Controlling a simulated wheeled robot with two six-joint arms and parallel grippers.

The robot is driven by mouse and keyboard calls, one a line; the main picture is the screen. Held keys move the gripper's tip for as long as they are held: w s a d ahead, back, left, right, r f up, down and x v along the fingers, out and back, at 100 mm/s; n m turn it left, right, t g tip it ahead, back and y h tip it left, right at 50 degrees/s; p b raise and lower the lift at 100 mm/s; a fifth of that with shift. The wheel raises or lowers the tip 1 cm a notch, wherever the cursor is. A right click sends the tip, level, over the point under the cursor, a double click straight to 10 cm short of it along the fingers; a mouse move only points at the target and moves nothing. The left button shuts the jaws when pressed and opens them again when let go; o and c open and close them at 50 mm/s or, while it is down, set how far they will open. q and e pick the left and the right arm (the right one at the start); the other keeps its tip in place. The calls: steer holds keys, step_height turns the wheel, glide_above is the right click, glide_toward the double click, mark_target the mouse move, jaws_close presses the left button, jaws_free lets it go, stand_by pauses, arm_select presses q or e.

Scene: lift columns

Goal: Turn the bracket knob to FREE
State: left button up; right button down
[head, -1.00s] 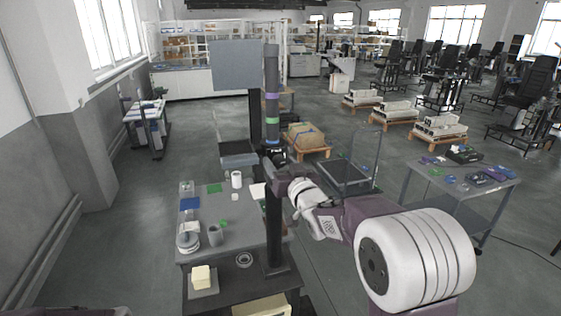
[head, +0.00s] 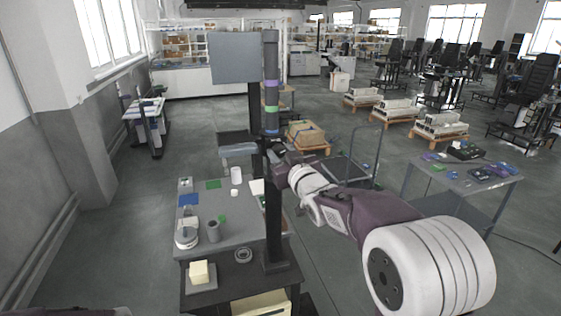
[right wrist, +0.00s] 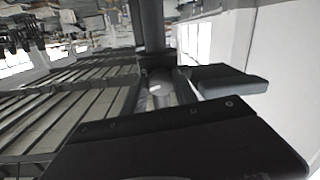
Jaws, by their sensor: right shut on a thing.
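The dark upright post (head: 278,230) stands at the right side of the grey bench. Above it is a grey tube (head: 271,62) with purple, green and blue bands. My right gripper (head: 268,146) is at the bracket just below the tube, shut on the bracket knob, which it mostly covers in the head view. In the right wrist view, a round grey end of what looks like the knob (right wrist: 159,88) shows between dark parts. No FREE mark is readable, so the knob's setting cannot be told. My left gripper is out of view.
A flat grey panel (head: 235,58) stands beside the tube, with a light grey arm (head: 238,150) below it. A cart (head: 350,172) stands behind my right arm.

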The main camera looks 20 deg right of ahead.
steer(key=n+b, duration=0.3)
steer(key=shift+f+n, duration=0.15)
steer(key=shift+n, duration=0.25)
steer(key=n+b, duration=0.3)
steer(key=shift+h, duration=0.3)
steer(key=n+b, duration=0.2)
steer(key=n, duration=0.1)
steer(key=shift+n+g, duration=0.3)
steer(key=shift+n, duration=0.1)
steer(key=shift+r+n+h+b, duration=0.15)
steer(key=shift+n+b, duration=0.25)
steer(key=shift+n, duration=0.4)
steer(key=shift+r+n+h+b, duration=0.15)
steer(key=shift+n+b, duration=0.2)
steer(key=shift+n, duration=0.45)
steer(key=shift+f, duration=0.1)
steer(key=c, duration=1)
jaws_free()
steer(key=shift+s+a, duration=0.1)
